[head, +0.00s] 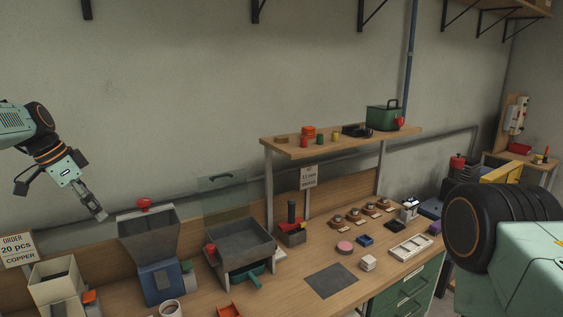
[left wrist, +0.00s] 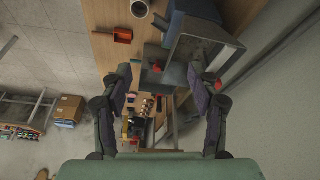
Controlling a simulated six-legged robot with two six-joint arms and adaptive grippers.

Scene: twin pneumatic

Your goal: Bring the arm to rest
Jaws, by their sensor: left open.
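My left arm comes in from the left edge in the head view. Its gripper (head: 98,211) hangs in the air near the wall, pointing down and right, just left of the grey hopper (head: 147,229) and above the bench. In the left wrist view the gripper (left wrist: 161,74) has its two fingers wide apart, with nothing held between them. The hopper's open top (left wrist: 207,47) shows close beyond the right finger. Part of my right arm fills the right side of the head view; its gripper is out of the frame.
The wooden bench (head: 309,259) carries a grey tray unit (head: 240,245), a dark mat (head: 331,281) and several small parts. A raised shelf (head: 340,143) holds a green box (head: 383,118). The air above the hopper is clear.

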